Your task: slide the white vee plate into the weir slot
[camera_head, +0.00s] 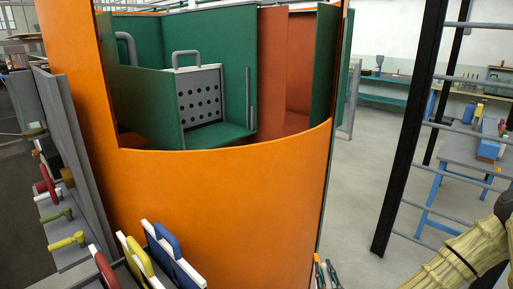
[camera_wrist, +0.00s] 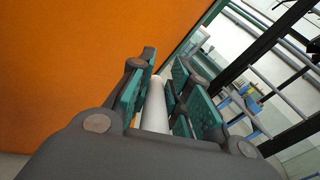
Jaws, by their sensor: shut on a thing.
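My gripper (camera_wrist: 166,78) shows in the wrist view, with its teal-padded fingers closed around a white rounded bar (camera_wrist: 155,112). I take the bar to be part of the white vee plate; its vee shape is hidden. My gripper is in front of the orange curved wall (camera_wrist: 70,60). In the head view, this wall (camera_head: 225,200) has an opening onto a green channel (camera_head: 215,35). A grey perforated plate with a handle (camera_head: 200,97) stands upright inside. Upright grey rails (camera_head: 250,98) run on the green wall to its right; I cannot tell whether they form the weir slot.
A rack with several plates, including a blue one (camera_head: 165,240) and a yellow one (camera_head: 140,258), is at lower left. Coloured handles (camera_head: 66,241) stick out beside it. A dark post (camera_head: 410,130) with rails stands at right. The grey floor between is open.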

